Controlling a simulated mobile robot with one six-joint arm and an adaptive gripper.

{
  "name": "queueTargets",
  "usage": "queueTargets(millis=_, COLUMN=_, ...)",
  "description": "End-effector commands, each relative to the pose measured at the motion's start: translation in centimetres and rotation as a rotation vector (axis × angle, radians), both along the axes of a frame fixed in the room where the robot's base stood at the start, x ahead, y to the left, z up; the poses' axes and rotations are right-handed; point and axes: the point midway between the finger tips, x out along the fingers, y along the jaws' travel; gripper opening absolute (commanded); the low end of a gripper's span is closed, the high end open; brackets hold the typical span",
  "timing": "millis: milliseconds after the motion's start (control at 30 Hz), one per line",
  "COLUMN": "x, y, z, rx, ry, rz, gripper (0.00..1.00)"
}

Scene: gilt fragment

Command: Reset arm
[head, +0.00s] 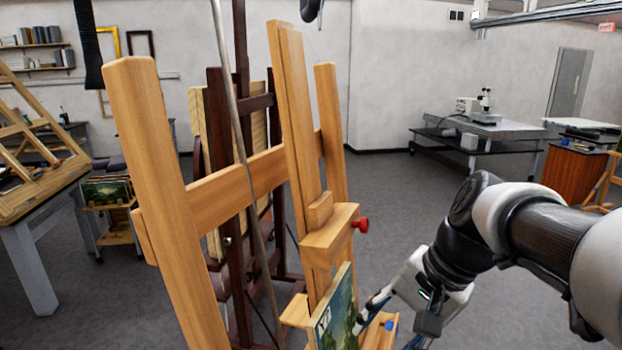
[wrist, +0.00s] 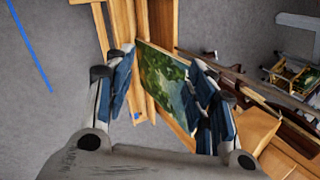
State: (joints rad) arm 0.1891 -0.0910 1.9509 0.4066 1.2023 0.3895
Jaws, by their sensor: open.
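My gripper (wrist: 162,95) is open in the wrist view, its two blue-padded fingers spread apart. A small green landscape painting (wrist: 165,82) shows between and beyond the fingers, partly hidden by the right finger. In the head view the painting (head: 338,312) rests low on a light wooden easel (head: 235,188), cut off by the bottom edge. My arm reaches in from the right, and the gripper (head: 388,322) is beside the painting's right side. I cannot tell whether a finger touches it.
Dark wooden easels (head: 222,120) stand behind the light one. A worktable (head: 45,205) is at the left, with another painting (head: 106,191) near it. A bench with a microscope (head: 486,118) stands at the back right. Grey floor (head: 400,190) is clear between.

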Motion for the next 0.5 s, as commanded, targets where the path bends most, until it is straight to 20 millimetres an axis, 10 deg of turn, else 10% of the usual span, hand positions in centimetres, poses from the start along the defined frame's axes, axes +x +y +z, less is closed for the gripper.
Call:
queueTargets(millis=300, x=-11.0, y=-0.9, z=-9.7, rx=-0.345, ry=-0.228, rz=0.384, gripper=0.50)
queueTargets(millis=500, x=-14.5, y=-2.0, z=-14.0, rx=-0.492, ry=-0.319, rz=0.555, gripper=0.50)
